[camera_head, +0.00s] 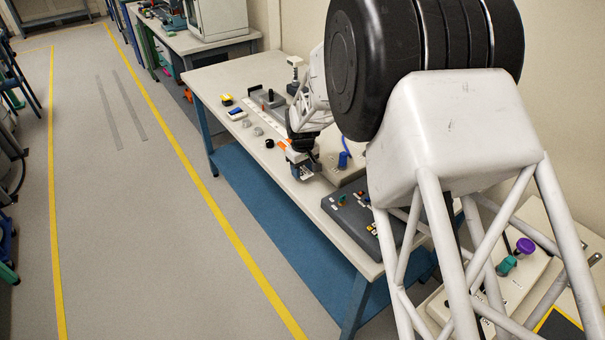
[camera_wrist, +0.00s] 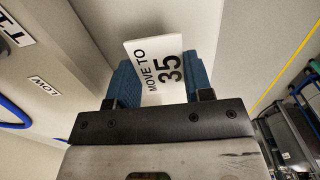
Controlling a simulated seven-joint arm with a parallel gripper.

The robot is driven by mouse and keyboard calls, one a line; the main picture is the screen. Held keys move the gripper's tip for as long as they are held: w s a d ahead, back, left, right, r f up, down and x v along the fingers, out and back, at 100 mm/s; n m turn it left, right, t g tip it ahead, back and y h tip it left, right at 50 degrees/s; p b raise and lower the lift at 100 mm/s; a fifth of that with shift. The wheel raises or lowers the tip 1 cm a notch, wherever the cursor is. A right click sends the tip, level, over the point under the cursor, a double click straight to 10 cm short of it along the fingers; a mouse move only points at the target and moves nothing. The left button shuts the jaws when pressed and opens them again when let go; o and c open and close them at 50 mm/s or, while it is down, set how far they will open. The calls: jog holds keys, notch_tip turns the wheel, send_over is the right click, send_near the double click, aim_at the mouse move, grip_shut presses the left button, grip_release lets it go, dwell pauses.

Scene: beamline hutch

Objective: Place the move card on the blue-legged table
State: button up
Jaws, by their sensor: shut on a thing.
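The move card is a white card printed "MOVE TO 35" (camera_wrist: 155,62), between the two blue fingers in the wrist view. My gripper (camera_head: 303,174) is shut on it, and the fingers hide its sides. The blue-legged table (camera_head: 222,82) has a pale top, blue legs and a blue lower shelf in the head view. My gripper is over the front part of this table, left of the dark control box. I cannot tell how high the card is above the top.
A dark control box (camera_head: 352,218) with coloured buttons stands on the table's near part. A blue knob (camera_head: 343,160) is right of my gripper. Small yellow (camera_head: 227,99) and blue-white (camera_head: 237,114) items lie farther back. Some tabletop at the far left end is bare.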

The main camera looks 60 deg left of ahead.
aim_at(303, 171)
jog(key=shift+f, duration=0.95)
jog(key=shift+f, duration=0.15)
jog(key=o, duration=0.9)
notch_tip(303, 171, up, 12)
dwell(0.9)
